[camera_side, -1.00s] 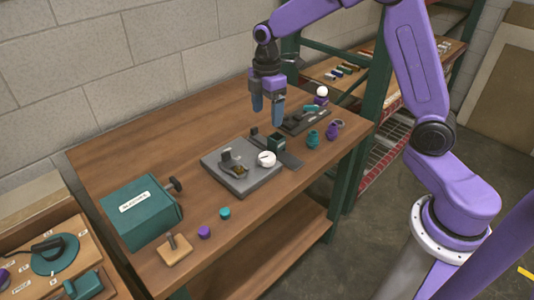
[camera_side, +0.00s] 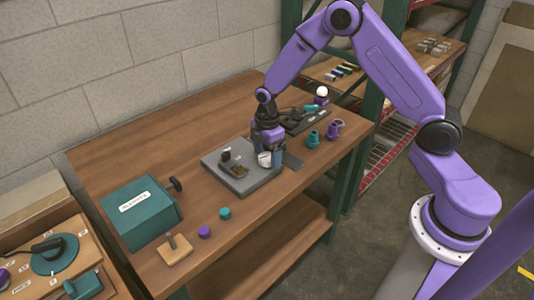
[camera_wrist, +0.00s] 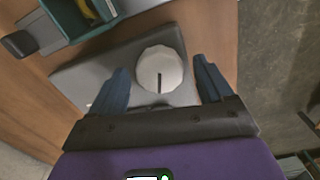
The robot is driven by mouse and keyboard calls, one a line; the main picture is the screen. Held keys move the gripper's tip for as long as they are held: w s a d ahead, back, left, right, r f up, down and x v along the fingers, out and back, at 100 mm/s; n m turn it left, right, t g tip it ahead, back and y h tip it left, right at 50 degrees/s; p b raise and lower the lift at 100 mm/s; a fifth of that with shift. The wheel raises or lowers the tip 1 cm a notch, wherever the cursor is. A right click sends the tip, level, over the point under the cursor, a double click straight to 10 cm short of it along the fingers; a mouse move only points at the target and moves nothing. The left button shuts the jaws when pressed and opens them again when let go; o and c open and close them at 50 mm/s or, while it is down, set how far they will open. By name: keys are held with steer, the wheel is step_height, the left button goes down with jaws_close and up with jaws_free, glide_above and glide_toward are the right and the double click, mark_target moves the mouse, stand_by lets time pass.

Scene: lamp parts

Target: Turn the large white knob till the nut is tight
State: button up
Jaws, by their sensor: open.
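The large white knob (camera_wrist: 160,69) sits on the grey base plate (camera_wrist: 80,80), with a dark slot line on its top. In the side view the knob (camera_side: 265,159) is partly hidden by my gripper (camera_side: 267,158). My gripper (camera_wrist: 160,85) is open, with one blue finger on each side of the knob in the wrist view. A gap shows between each finger and the knob there, so it does not look gripped. The grey plate (camera_side: 232,181) lies flat on the table. I cannot make out the nut.
A teal box (camera_side: 140,212) stands at the table's left. Small purple (camera_side: 204,232) and teal (camera_side: 224,213) caps lie near the front edge. Teal (camera_side: 313,138) and purple (camera_side: 333,131) parts stand to the right. A dark tray (camera_side: 308,122) with tools is behind. The table's back left is clear.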

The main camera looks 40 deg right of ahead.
steer(key=shift+f, duration=0.1)
steer(key=c, duration=1)
steer(key=shift+c, duration=0.2)
steer(key=m, duration=1.8)
steer(key=shift+m, duration=0.3)
